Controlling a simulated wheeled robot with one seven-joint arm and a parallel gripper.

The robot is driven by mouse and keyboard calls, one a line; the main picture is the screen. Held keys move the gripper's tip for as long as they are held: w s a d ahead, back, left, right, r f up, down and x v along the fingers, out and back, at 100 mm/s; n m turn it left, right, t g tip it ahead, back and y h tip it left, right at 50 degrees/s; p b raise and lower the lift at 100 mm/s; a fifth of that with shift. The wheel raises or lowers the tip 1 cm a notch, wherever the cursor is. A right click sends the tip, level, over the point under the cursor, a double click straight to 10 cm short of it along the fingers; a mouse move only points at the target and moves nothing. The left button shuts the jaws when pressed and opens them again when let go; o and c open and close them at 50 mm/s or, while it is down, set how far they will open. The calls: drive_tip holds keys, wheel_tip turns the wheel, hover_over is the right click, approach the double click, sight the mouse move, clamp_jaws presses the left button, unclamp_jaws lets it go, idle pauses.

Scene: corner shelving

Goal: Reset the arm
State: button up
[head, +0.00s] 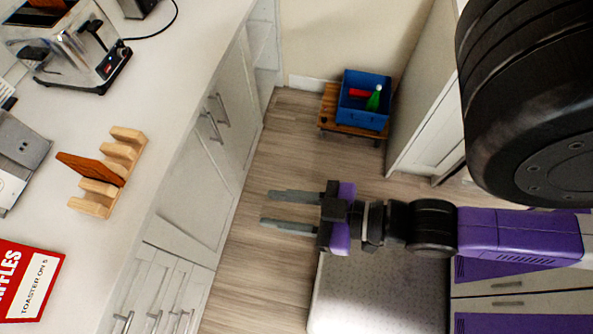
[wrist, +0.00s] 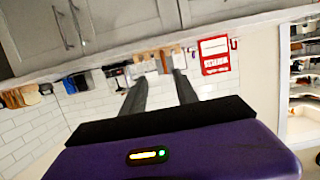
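My gripper (head: 291,208) is in the middle of the head view, with its two dark fingers pointing left, over the floor. The fingers are apart with nothing between them. In the wrist view my gripper (wrist: 160,83) also shows two separated fingers, and the counter and white tiled wall lie beyond them. My arm reaches in from the right of the head view and bears a purple link and black joints. No object is held.
A white counter (head: 165,100) with a toaster (head: 75,45), a wooden rack (head: 112,170) and a red waffles box (head: 28,280) runs along the left. A blue crate (head: 362,98) sits on a wooden dolly (head: 328,118) at the back. Wood floor (head: 270,160) lies between.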

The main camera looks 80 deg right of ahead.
drive_tip(key=v, duration=0.3)
drive_tip(key=shift+s+r, duration=0.15)
drive_tip(key=shift+r, duration=0.1)
